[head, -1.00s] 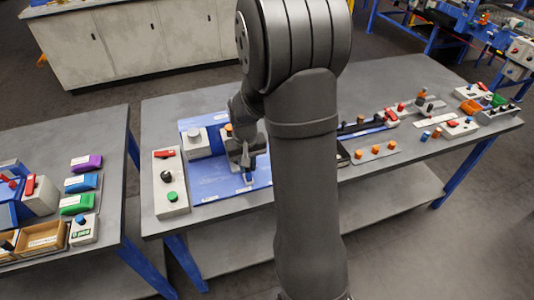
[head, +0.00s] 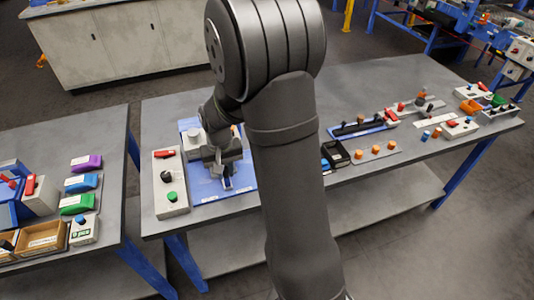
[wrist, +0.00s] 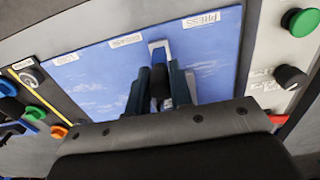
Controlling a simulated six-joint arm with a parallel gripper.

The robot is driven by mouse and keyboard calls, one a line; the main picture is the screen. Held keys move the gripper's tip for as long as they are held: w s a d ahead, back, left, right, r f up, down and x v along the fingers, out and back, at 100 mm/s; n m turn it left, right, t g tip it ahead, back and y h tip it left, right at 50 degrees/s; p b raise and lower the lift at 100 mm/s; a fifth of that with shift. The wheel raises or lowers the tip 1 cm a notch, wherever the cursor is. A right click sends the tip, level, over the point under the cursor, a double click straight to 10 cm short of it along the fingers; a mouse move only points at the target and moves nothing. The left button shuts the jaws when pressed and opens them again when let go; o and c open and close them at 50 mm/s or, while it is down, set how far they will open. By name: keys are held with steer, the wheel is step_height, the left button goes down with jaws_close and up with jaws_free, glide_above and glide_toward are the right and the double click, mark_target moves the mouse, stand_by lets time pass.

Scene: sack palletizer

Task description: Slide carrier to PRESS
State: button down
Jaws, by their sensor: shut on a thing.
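My gripper (head: 226,166) is over the blue plate (head: 242,184) on the middle table. In the wrist view, my gripper (wrist: 160,85) is shut on the dark upright handle of the carrier. Part of the pale carrier (wrist: 159,47) shows beyond the fingers; the rest is hidden by my gripper. The PRESS label (wrist: 201,18) lies at the plate edge, slightly right of the carrier in the wrist view. Another label (wrist: 125,40) lies to the carrier's left, with a third (wrist: 67,60) farther left.
A control box (head: 170,182) with a red switch, black knob and green button stands left of the plate. A grey block with a round top (head: 193,139) stands at the plate's back left. A black tray (head: 335,154) and orange pegs lie to the right.

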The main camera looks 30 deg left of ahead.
steer(key=shift+s+a, duration=2.25)
steer(key=shift+a, duration=0.1)
steer(key=c, duration=1.1)
jaws_free()
steer(key=shift+r, duration=0.1)
steer(key=shift+r, duration=2.15)
